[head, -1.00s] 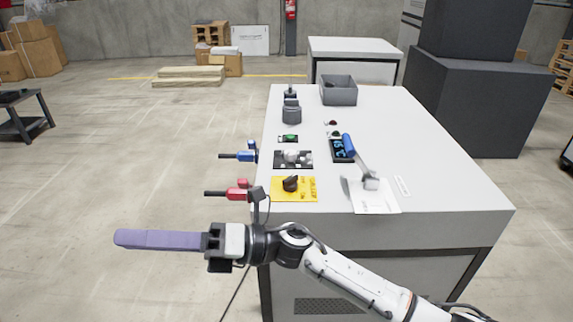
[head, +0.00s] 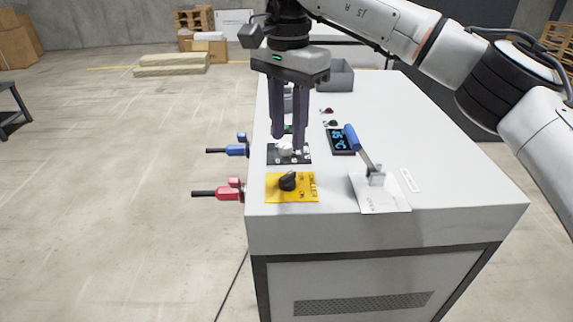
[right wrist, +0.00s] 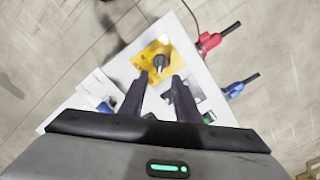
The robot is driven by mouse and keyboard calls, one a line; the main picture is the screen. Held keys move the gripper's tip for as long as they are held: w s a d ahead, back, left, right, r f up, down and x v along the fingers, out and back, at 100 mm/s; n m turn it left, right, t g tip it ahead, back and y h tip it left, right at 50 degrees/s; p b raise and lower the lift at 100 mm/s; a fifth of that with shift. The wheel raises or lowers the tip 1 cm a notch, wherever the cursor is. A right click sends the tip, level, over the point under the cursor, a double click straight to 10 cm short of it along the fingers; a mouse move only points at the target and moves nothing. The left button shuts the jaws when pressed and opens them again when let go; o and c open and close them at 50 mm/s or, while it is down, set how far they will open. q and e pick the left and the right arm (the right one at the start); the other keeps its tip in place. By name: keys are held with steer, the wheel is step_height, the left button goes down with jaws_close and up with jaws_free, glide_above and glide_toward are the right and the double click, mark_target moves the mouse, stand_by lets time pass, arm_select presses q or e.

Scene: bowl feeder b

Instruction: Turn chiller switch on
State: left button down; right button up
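The chiller switch is a black rotary knob (head: 288,181) on a yellow plate (head: 306,194) at the front left corner of the grey cabinet top. The plate has dark lettering at its right side. My right gripper (head: 288,145) points down, behind the knob in the head view, over the black plate with white parts. Its two dark fingers are apart with nothing between them. In the right wrist view the knob (right wrist: 160,61) lies just beyond the fingertips (right wrist: 159,80), about centred between them. Which way the knob points is hard to tell. My left gripper is not in view.
A lever with a blue handle (head: 352,138) stands on a white plate right of the switch. A blue display (head: 340,141) lies behind it. Red (head: 228,192) and blue (head: 236,150) valve handles stick out from the left side. A grey bin (head: 341,76) stands farther back.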

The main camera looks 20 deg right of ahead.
mark_target(288, 175)
step_height(288, 175, down, 9)
steer(key=shift+r, duration=0.15)
jaws_close()
